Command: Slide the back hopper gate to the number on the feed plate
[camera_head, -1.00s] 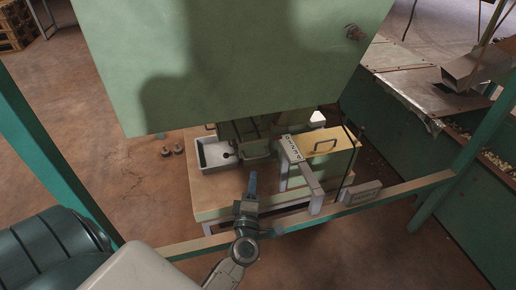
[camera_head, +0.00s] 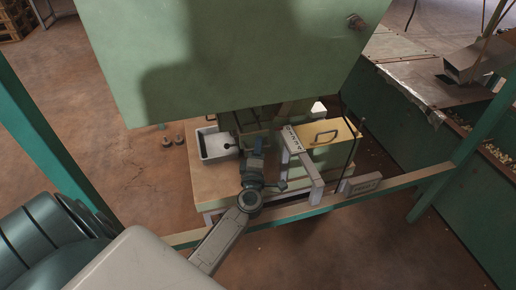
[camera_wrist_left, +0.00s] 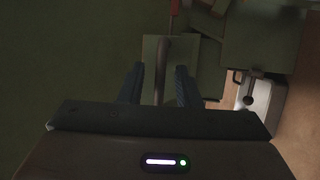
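My left gripper (camera_head: 257,147) reaches in under the big green hopper body (camera_head: 230,60). In the left wrist view its two dark fingers (camera_wrist_left: 159,88) are apart, with a dark upright bar (camera_wrist_left: 162,62) between them. The bar stands over a square green plate (camera_wrist_left: 150,48), perhaps the gate; I cannot tell whether the fingers touch it. A white bracket (camera_head: 291,139) with dark marks, like a number scale, stands right of the gripper. My right gripper is not in view.
A white tray (camera_head: 214,144) lies left of the gripper on the wooden bench (camera_head: 215,185). A yellow lid (camera_head: 325,134) with a handle is at the right, near a black cable. A teal frame with a front rail (camera_head: 405,188) surrounds the bench.

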